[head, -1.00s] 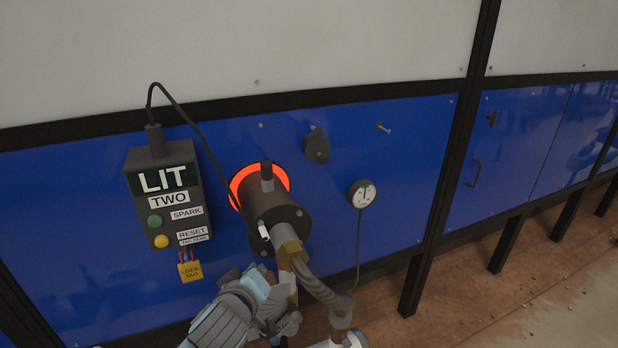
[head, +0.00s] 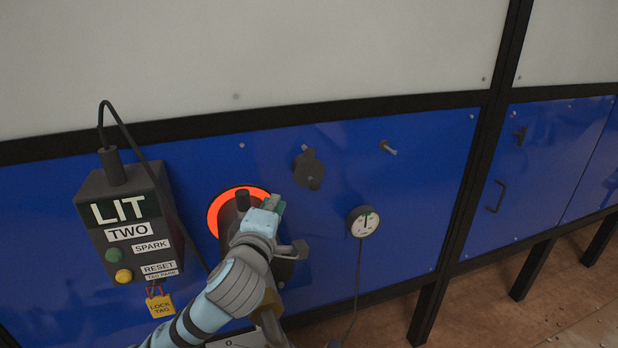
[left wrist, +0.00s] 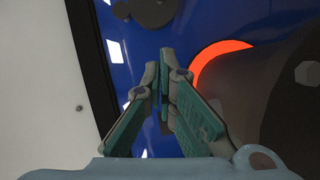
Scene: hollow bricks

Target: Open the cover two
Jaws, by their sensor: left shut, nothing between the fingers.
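A small dark round cover (head: 308,169) with a raised bar is fixed to the blue panel, above and right of the burner. It appears closed; no opening shows behind it. Part of a dark round fitting, seemingly this cover, shows at the top of the left wrist view (left wrist: 150,10). My left gripper (head: 276,204) is in front of the burner, below and left of the cover and apart from it. Its fingers (left wrist: 166,62) are shut and empty. It hides much of the dark burner body (head: 243,200). My right gripper is out of view.
An orange glowing ring (head: 215,212) surrounds the burner. A control box (head: 128,225) reading LIT and TWO hangs at left, with a yellow lock tag (head: 160,306). A round gauge (head: 363,222) with a cable is below the cover. A peg (head: 388,147) sticks out right of it.

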